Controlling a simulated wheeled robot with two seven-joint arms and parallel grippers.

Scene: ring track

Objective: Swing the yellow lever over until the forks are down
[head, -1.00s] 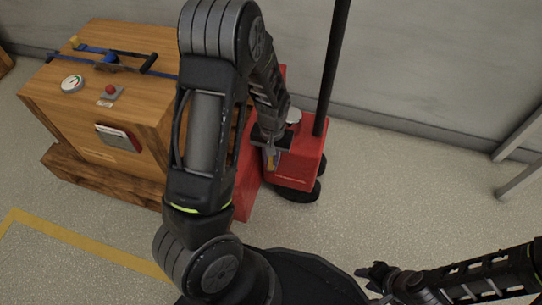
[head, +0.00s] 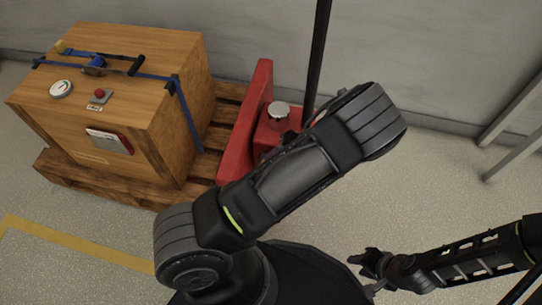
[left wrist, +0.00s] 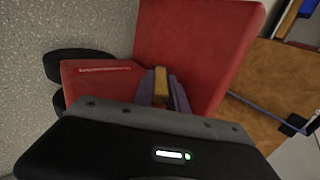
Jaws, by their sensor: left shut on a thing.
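The red pallet truck (head: 249,125) stands against the pallet, with a silver cap (head: 278,109) and a tall black pole (head: 318,55). In the left wrist view, the yellow lever (left wrist: 160,84) stands between the fingers of my left gripper (left wrist: 161,88), which is shut on it beside the red housing (left wrist: 95,82). In the head view my own arm hides the lever and this gripper. The forks are hidden under the load, so their height cannot be told. My right gripper (head: 364,268) is low at the right, away from the truck; its finger gap is unclear.
A wooden crate (head: 165,125) with blue straps, a gauge (head: 61,88) and a red button (head: 99,93) sits on a wooden pallet (head: 110,184). A grey wall is behind. Yellow tape (head: 80,242) marks the floor. Floor on the right is open, up to a grey metal frame (head: 515,125).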

